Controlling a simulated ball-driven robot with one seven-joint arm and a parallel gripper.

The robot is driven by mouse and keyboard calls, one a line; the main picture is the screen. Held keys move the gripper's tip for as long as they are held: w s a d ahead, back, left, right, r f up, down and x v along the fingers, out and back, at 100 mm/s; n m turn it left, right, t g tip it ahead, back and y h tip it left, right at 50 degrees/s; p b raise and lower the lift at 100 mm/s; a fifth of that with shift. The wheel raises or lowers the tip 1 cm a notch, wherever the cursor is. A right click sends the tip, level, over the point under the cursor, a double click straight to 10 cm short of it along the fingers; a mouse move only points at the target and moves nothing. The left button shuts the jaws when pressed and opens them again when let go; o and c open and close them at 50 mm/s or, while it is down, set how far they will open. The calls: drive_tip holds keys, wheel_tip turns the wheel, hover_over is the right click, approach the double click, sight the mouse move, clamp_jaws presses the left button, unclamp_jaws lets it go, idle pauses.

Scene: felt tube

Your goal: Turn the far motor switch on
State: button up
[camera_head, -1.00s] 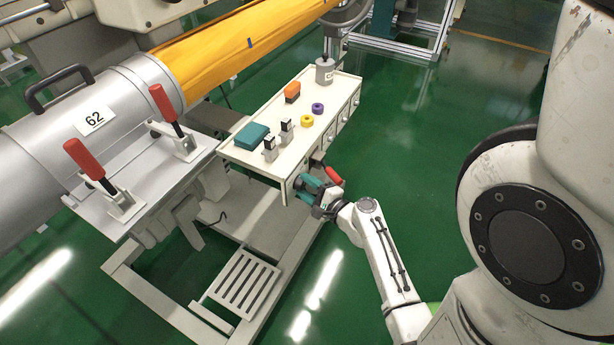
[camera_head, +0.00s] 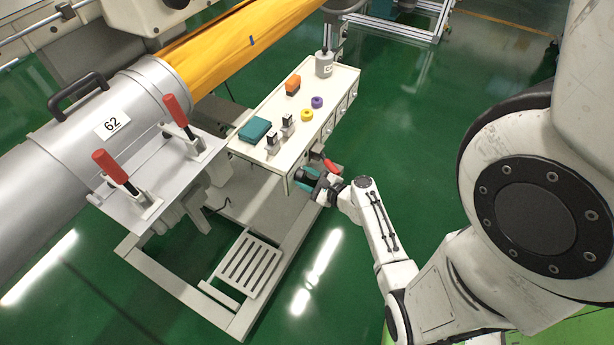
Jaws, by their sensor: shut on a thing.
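A red switch handle (camera_head: 330,165) shows at the right side of the white cabinet (camera_head: 299,153), just above and behind my gripper. It slants down to the right. My gripper (camera_head: 305,180), with teal and black fingers, is low at the cabinet's near right corner, close beside the red handle. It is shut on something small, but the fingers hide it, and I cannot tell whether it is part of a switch. No second motor switch can be made out on the cabinet side.
A grey tube (camera_head: 55,150) with red-handled clamps (camera_head: 176,109) is left.

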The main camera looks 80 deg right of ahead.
drive_tip(key=o, duration=1)
drive_tip(key=shift+o, duration=0.2)
drive_tip(key=v, duration=1)
drive_tip(key=shift+s+r, duration=0.15)
drive_tip(key=shift+s, duration=0.15)
drive_tip(key=shift+a, duration=0.15)
